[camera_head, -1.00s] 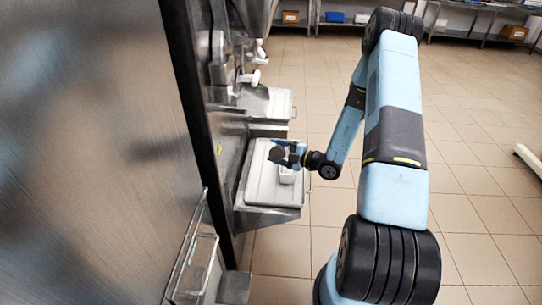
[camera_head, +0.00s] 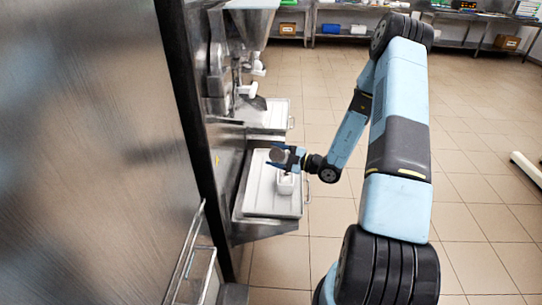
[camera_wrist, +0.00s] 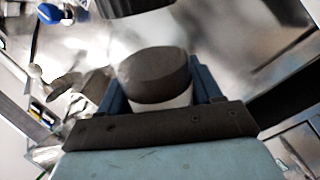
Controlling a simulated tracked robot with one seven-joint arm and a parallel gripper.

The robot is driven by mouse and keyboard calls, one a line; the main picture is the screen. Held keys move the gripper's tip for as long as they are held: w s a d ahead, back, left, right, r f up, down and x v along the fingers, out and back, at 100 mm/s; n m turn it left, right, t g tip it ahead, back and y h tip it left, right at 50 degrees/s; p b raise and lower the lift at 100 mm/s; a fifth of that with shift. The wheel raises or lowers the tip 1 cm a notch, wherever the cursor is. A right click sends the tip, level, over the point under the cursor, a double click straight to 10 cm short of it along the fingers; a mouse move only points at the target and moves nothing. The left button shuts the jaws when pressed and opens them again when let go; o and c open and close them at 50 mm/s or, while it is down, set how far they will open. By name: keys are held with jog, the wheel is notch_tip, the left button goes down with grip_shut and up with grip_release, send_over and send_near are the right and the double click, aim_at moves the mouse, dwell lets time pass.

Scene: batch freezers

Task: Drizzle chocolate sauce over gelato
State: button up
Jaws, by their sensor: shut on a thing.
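My gripper (camera_head: 281,157) is shut on a round container with a dark grey end and a pale body, likely the sauce container (camera_wrist: 153,72). In the wrist view it sits between the two blue fingers (camera_wrist: 160,92), its dark end facing away from the palm. In the head view the held container is above a small white tub (camera_head: 286,186). The tub stands on a white tray (camera_head: 262,205) under the nearer machine. Something small and dark shows at the tub's rim, too small to tell. No stream of sauce is visible.
A tall steel panel (camera_head: 80,150) fills the left. A second white tray (camera_head: 272,110) lies farther back below a dispensing machine (camera_head: 225,60). Shelves with boxes (camera_head: 331,29) line the back wall. The tiled floor (camera_head: 480,180) on the right is mostly open.

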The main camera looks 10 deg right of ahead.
aim_at(282, 162)
jog(key=shift+s+r, duration=0.1)
jog(key=shift+s, duration=0.2)
dwell(0.4)
jog(key=shift+s+a, duration=0.15)
jog(key=shift+s, duration=0.2)
jog(key=shift+s+a, duration=0.1)
jog(key=shift+s, duration=0.25)
jog(key=shift+s+a, duration=0.1)
jog(key=shift+s, duration=0.2)
jog(key=shift+s+a, duration=0.1)
jog(key=shift+s, duration=0.25)
jog(key=shift+s+a, duration=0.1)
jog(key=shift+s, duration=0.25)
jog(key=shift+s+a, duration=0.15)
jog(key=shift+s, duration=0.15)
jog(key=shift+s+a, duration=0.1)
jog(key=shift+s, duration=0.25)
jog(key=shift+s, duration=0.25)
